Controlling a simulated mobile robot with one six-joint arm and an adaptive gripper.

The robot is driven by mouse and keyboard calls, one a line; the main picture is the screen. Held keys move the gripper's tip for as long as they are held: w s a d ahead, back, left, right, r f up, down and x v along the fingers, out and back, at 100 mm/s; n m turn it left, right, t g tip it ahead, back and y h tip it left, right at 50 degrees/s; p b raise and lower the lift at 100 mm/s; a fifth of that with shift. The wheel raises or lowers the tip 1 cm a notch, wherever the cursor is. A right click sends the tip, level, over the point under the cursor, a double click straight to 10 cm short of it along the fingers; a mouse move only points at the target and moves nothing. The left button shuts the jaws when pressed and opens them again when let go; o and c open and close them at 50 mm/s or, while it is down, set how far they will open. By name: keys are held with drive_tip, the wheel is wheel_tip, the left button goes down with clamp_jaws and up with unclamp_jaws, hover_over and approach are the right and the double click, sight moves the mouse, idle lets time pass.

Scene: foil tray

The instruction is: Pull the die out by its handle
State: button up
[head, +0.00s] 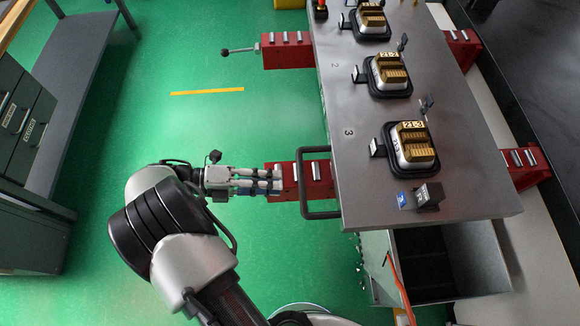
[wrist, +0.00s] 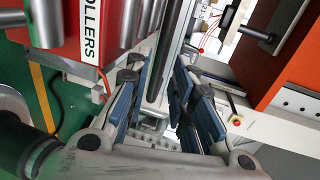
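I cannot tell whether the fingers touch the block, and any handle at that end is hidden. A red face labelled ROLLERS (wrist: 92,35) is at left. Another red block (head: 288,55) higher up has a rod handle with a black ball knob (head: 225,52).
A black U-shaped bar (head: 305,212) stands out from the table edge, just right of my fingertips. The steel table (head: 345,105) carries several black-based gold units, one marked 21-3 (head: 413,148).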

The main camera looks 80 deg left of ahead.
drive_tip(key=shift+v, duration=2.2)
